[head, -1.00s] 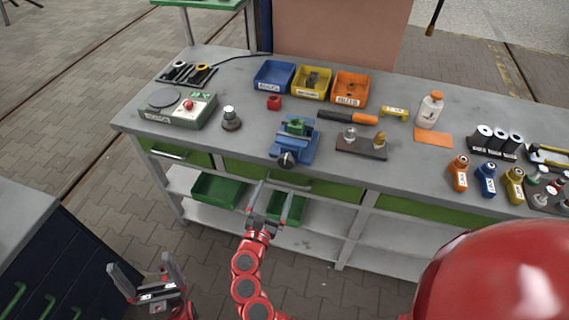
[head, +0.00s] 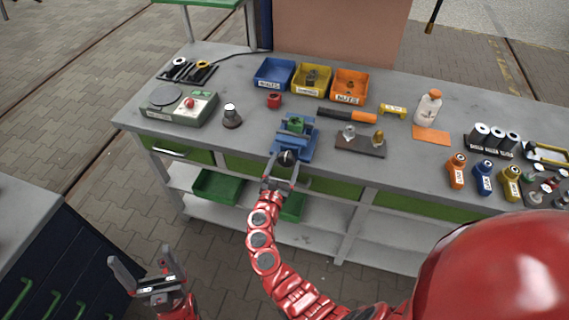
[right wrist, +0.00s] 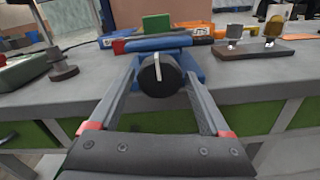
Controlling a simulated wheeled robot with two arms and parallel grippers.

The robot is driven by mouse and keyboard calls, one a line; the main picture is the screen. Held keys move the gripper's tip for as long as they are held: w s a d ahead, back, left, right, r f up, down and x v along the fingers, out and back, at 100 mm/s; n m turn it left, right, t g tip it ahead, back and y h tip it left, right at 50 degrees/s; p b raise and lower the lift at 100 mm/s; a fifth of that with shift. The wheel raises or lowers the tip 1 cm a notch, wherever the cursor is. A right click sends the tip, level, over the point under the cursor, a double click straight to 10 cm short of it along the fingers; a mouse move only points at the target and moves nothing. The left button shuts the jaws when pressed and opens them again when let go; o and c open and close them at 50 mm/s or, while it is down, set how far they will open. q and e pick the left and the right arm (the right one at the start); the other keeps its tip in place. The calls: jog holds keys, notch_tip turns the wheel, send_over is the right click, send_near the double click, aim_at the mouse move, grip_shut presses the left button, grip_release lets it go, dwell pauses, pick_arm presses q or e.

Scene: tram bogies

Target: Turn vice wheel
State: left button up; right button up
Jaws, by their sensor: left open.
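The blue vice (head: 308,144) stands at the bench's front edge with a green block (head: 296,125) in its jaws; it also shows in the right wrist view (right wrist: 150,43). Its dark round wheel (head: 287,157) faces me, with a pale line across its face in the right wrist view (right wrist: 162,76). My right gripper (head: 283,164) is at the wheel, its fingers open on either side of it. Whether the fingertips touch the rim I cannot tell. My left gripper (head: 140,264) is open and empty, low at the left, away from the bench.
On the grey bench, a lamp-like grey stand (head: 231,117) is left of the vice, and a small board with two knobs (head: 361,146) is right of it. Blue, yellow and orange bins (head: 349,86) stand behind. A dark cabinet (head: 60,262) is at the lower left.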

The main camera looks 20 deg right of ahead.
jog(key=c, duration=1.1)
jog(key=shift+o, duration=0.2)
jog(key=shift+f+m+b, duration=0.1)
jog(key=shift+m+b, duration=0.9)
jog(key=shift+b, duration=0.05)
jog(key=m+b, duration=0.6)
jog(key=b, duration=0.1)
jog(key=m+b, duration=0.6)
jog(key=b, duration=0.2)
jog(key=shift+f+m, duration=0.2)
jog(key=shift+m, duration=0.1)
jog(key=m+b, duration=1.3)
jog(key=b, duration=0.6)
jog(key=shift+m+b, duration=0.6)
jog(key=shift+b, duration=0.35)
jog(key=shift+r+m+b, duration=0.25)
jog(key=shift+m+b, duration=0.25)
jog(key=shift+b, duration=0.05)
